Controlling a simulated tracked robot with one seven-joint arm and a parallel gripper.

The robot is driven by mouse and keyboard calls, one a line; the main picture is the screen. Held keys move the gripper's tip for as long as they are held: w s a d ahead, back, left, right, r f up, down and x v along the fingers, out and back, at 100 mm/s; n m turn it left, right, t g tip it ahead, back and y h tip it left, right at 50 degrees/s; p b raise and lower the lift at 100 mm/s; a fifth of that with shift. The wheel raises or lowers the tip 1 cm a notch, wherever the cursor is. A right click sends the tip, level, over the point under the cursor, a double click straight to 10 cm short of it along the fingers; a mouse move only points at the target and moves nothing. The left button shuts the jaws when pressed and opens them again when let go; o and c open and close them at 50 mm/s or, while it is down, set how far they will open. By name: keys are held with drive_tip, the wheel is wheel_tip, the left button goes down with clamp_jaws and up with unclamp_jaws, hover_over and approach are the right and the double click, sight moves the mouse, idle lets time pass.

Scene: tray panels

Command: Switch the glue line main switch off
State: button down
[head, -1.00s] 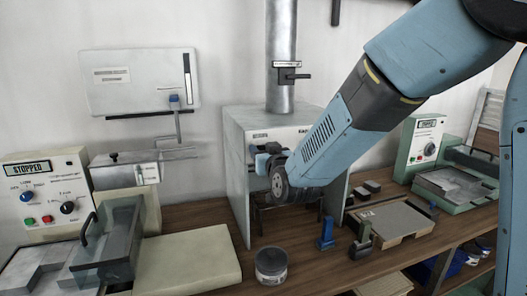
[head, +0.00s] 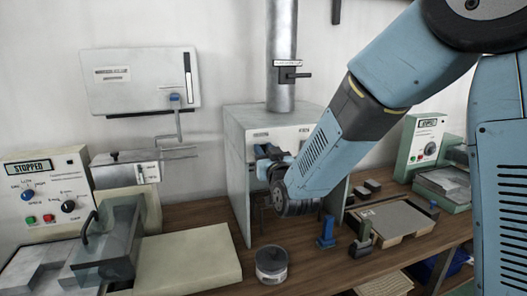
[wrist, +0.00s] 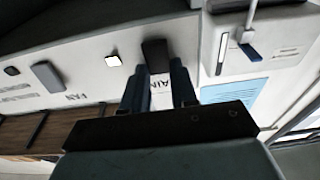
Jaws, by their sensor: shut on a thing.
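A dark block-like switch handle (wrist: 156,54) stands out from a white panel face in the wrist view, beside lettering of which "AIN" shows. My gripper (wrist: 157,82) has its two dark fingers on either side of this handle and is shut on it. In the head view my gripper (head: 266,160) is at the upper left front of the grey hood cabinet (head: 238,160). My wrist hides the handle and part of the cabinet front there. I cannot tell the switch's on or off position.
A wall box (head: 140,80) with a blue-tipped lever (head: 175,100) is left of the cabinet. A machine reading "STOPPED" (head: 35,167) stands far left; a jar (head: 271,265) stands in front.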

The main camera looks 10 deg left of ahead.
drive_tip(key=shift+f+t+y, duration=0.2)
drive_tip(key=shift+t+y, duration=0.2)
drive_tip(key=shift+t, duration=0.3)
drive_tip(key=shift+f+t+y, duration=0.15)
drive_tip(key=shift+t+y, duration=0.25)
drive_tip(key=shift+t, duration=0.3)
drive_tip(key=c, duration=0.9)
unclamp_jaws()
drive_tip(key=shift+s, duration=0.1)
drive_tip(key=shift+d, duration=0.1)
